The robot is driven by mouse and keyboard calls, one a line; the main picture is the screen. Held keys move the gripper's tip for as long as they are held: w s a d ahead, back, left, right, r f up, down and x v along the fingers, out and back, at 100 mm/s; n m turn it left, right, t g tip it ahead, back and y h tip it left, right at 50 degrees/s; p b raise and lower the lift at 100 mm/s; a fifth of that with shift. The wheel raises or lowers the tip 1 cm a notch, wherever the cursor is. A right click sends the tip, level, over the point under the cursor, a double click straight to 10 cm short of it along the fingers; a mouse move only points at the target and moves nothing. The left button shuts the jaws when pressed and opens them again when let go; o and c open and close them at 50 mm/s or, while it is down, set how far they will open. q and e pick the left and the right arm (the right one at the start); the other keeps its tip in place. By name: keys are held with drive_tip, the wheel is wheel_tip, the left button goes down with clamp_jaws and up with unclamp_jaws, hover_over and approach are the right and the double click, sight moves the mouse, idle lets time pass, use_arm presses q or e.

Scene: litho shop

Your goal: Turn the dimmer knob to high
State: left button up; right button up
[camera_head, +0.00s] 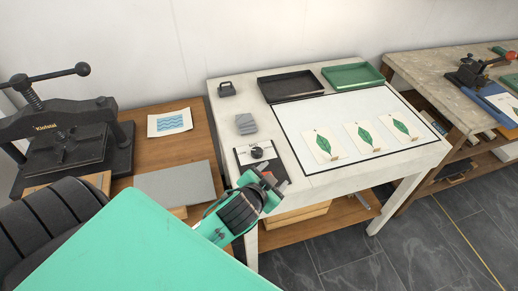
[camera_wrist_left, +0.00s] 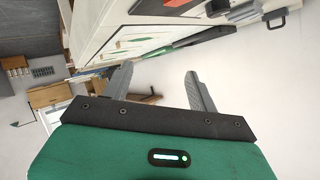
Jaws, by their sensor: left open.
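The dimmer knob (camera_head: 257,153) is a small black knob on a light panel (camera_head: 243,157) at the left front part of the white-topped table. My left gripper (camera_head: 275,180) is just in front of the panel, near the table's front left corner, below the knob in the picture. It appears apart from the knob. In the left wrist view my left gripper (camera_wrist_left: 160,87) has its two grey fingers spread with nothing between them. I cannot make out the knob for certain in that view. My right gripper does not show.
A black press (camera_head: 70,140) stands on the left.

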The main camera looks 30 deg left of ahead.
use_arm(q)
drive_tip(key=w+d+r+m+t+h, duration=0.3)
drive_tip(key=w+r+m, duration=0.1)
drive_tip(key=r, duration=0.3)
drive_tip(key=w+d+r+m+t+h, duration=0.4)
drive_tip(key=r, duration=0.2)
drive_tip(key=d+r+m+g+h, duration=0.2)
drive_tip(key=d+r+m+h, duration=0.25)
drive_tip(key=m+h, duration=0.3)
drive_tip(key=m+g+y, duration=1.3)
drive_tip(key=m+g, duration=0.3)
drive_tip(key=g, duration=0.2)
approach(257, 150)
drive_tip(key=shift+n, duration=0.25)
wheel_tip(257, 150, down, 8)
drive_tip(key=p, duration=0.3)
drive_tip(key=shift+s+d+r, duration=0.1)
drive_tip(key=shift+s+d, duration=0.05)
drive_tip(key=shift+d, duration=0.05)
drive_tip(key=shift+f+p, duration=0.35)
drive_tip(key=shift+f, duration=0.3)
